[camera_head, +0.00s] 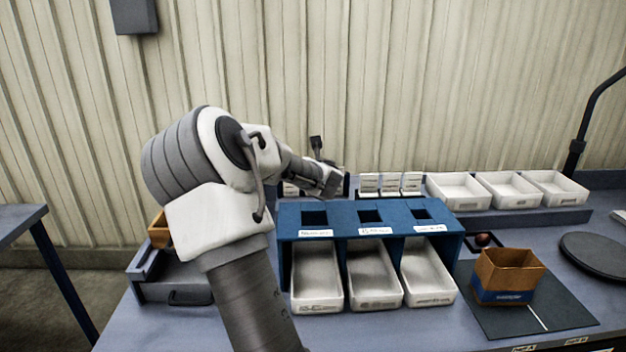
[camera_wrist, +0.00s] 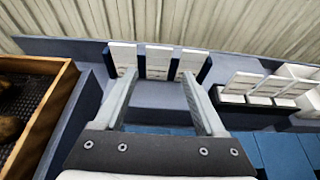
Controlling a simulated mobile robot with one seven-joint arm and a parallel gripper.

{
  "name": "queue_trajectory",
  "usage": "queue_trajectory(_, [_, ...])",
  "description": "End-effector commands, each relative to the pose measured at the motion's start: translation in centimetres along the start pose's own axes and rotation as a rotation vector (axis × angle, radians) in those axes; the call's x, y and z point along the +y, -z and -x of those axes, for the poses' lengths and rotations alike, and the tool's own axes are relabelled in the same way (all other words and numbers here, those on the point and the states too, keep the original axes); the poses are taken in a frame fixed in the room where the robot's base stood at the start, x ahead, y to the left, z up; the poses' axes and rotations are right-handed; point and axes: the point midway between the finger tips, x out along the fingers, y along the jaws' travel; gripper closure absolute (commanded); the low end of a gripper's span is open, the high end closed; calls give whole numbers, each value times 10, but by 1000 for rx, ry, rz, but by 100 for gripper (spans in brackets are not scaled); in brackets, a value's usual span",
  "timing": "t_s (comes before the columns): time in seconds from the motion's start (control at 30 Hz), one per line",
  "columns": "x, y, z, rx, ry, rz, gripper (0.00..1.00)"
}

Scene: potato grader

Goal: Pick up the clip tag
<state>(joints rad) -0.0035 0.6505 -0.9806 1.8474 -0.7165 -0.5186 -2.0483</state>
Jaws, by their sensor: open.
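Small white tags stand upright in two dark holders at the back of the bench. I cannot tell which one is the clip tag. In the wrist view, one group of white tags (camera_wrist: 158,62) is straight ahead, around and beyond my fingertips, and a second group of white tags (camera_wrist: 271,86) is to the right. In the head view the second group (camera_head: 391,183) shows behind the blue stand, while the first is mostly hidden behind my gripper (camera_head: 328,178). My gripper (camera_wrist: 159,76) is open, with nothing between its fingers.
A blue stand (camera_head: 348,218) with three openings sits over white trays (camera_head: 373,280). More white bins (camera_head: 458,190) are at the back right. A brown box (camera_head: 508,270) stands on a dark mat (camera_head: 555,313). A wooden-sided tray (camera_wrist: 48,118) with brown lumps is left of my gripper.

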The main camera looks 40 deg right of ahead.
Motion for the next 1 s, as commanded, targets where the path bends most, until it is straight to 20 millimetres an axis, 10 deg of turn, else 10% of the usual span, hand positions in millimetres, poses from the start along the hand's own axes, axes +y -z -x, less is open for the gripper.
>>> queue_trajectory(1.0, [1,-2,-104,0,0,-2,28])
